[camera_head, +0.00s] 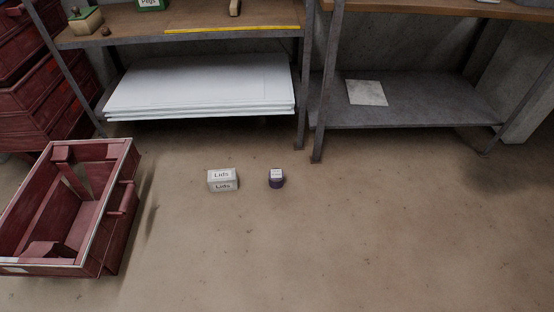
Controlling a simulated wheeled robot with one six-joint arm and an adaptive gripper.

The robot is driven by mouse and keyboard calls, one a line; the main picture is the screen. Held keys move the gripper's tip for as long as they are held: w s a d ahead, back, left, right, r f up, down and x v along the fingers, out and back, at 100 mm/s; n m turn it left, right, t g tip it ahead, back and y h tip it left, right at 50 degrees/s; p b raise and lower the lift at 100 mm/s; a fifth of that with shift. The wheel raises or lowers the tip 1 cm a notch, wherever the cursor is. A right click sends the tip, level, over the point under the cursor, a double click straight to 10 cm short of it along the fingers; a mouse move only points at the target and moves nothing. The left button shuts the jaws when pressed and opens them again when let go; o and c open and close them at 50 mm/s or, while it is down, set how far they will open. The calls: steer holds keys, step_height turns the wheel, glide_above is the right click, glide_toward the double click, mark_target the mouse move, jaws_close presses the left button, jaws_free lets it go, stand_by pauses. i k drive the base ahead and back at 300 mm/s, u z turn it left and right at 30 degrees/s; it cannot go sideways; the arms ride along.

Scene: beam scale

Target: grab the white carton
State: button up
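A small white carton (222,181) sits on the floor a little left of the middle of the head view. It is box-shaped and carries dark lettering that looks like "Lids" on its top and front. It stands upright and apart from the things around it. My gripper does not show in this view.
A small purple container (276,181) with a white label stands right of the carton. A red crate (120,215) is on the floor at left. A shelf with white sheets (200,85) and a grey shelf (430,105) stand behind. The floor in front is clear.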

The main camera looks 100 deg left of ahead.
mark_target(222, 179)
steer(key=u, duration=4.4)
steer(key=i, duration=1.65)
steer(key=z, duration=0.05)
